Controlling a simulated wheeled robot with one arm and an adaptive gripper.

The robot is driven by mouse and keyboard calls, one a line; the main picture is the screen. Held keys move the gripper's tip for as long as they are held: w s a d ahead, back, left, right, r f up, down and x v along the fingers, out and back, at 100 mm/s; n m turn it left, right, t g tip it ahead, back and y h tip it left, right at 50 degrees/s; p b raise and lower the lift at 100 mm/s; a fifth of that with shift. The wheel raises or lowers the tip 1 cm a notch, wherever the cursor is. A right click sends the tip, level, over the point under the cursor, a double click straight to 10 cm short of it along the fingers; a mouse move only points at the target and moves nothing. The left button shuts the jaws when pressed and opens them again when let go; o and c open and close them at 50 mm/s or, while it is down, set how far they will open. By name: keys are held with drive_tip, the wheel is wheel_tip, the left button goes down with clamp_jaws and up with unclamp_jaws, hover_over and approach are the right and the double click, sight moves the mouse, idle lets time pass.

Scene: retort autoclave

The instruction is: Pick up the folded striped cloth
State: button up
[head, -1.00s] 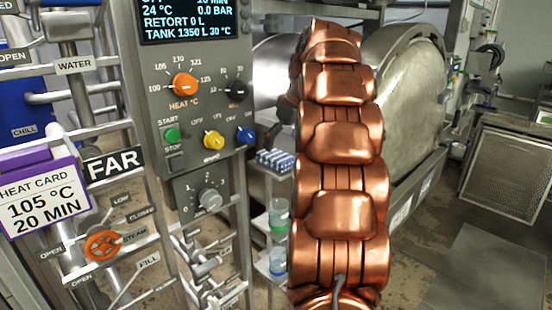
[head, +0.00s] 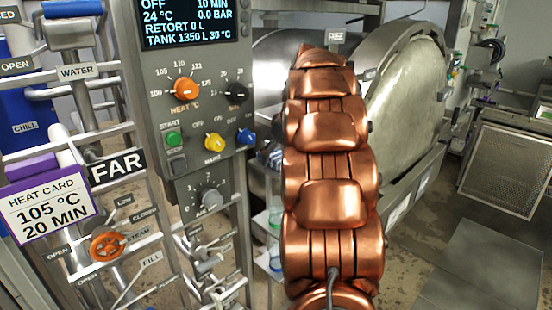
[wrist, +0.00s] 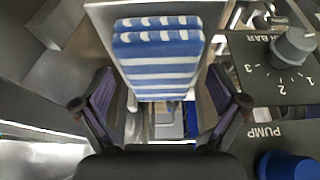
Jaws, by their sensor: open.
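The folded blue-and-white striped cloth (wrist: 158,62) lies on a light grey shelf or plate in the upper middle of the wrist view. My gripper (wrist: 162,98) is open, with one dark finger on each side of the picture's middle. The cloth's near end lies between the two fingers in the picture, with a gap on each side. I cannot tell how far the fingers are above it. In the head view the cloth is nearly all hidden behind my copper-coloured arm, and my gripper is hidden too.
A control panel (head: 196,110) with knobs stands left of my arm. A blue knob (wrist: 288,165) and a grey knob (wrist: 294,46) are close on the right in the wrist view. The round retort door (head: 405,90) is behind my arm on the right.

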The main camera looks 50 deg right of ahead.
sight(278, 155)
drive_tip(key=c, duration=1.1)
drive_tip(key=shift+c, duration=0.2)
drive_tip(key=shift+s+r+b, duration=0.2)
drive_tip(key=shift+r+b, duration=0.25)
drive_tip(key=shift+b, duration=0.2)
drive_tip(key=shift+r+b, duration=0.9)
drive_tip(key=shift+r, duration=2.15)
drive_tip(key=s+b, duration=0.6)
drive_tip(key=s, duration=1.3)
drive_tip(key=shift+s+a, duration=0.2)
drive_tip(key=shift+s, duration=0.1)
drive_tip(key=o, duration=0.4)
drive_tip(key=c, duration=0.4)
